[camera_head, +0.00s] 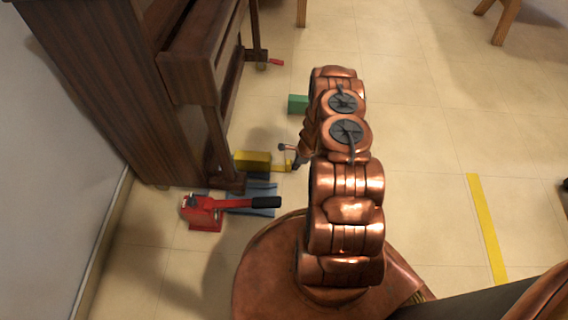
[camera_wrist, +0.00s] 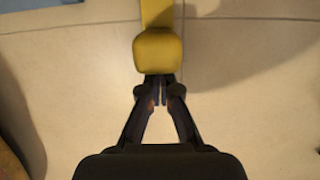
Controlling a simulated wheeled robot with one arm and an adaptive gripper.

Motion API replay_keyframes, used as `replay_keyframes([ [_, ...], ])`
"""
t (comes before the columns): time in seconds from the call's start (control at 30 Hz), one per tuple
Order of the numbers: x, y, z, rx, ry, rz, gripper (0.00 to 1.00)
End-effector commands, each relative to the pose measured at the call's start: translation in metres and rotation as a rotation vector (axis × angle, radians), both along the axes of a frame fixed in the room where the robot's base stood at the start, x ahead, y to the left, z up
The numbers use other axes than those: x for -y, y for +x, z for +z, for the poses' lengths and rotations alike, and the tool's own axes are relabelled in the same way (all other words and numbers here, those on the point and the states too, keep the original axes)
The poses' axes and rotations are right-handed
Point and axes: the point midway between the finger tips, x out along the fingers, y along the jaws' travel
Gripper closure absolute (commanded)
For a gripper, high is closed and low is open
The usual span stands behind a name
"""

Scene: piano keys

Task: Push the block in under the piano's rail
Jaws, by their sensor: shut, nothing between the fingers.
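The yellow block (camera_head: 252,160) sits low beside the piano's front leg, with a narrower yellow bar (camera_head: 281,168) reaching from it towards my gripper. In the wrist view a rounded yellow end (camera_wrist: 157,52) lies just ahead of the fingertips, with a yellow strip behind it. My gripper (camera_head: 296,164) is low, to the right of the block. It is shut and empty in the wrist view (camera_wrist: 159,88), its tips at the near edge of the yellow end; I cannot tell whether they touch. The piano (camera_head: 105,85) stands at the left; its underside rail is not clearly visible.
A red jack-like tool (camera_head: 205,213) with a black-ended lever (camera_head: 265,202) stands in front of the piano leg, near a blue piece (camera_head: 262,188) on the floor. A green block (camera_head: 298,103) lies beyond my arm. The tiled floor at right is open, with a yellow stripe (camera_head: 487,230).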

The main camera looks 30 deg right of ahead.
Motion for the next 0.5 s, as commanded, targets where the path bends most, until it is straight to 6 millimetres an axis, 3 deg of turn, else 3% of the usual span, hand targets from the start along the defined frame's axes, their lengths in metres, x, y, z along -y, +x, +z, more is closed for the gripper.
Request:
replay_keyframes([
  [0.5,-0.027,0.021,0.000,0.000,0.000,0.002,1.00],
])
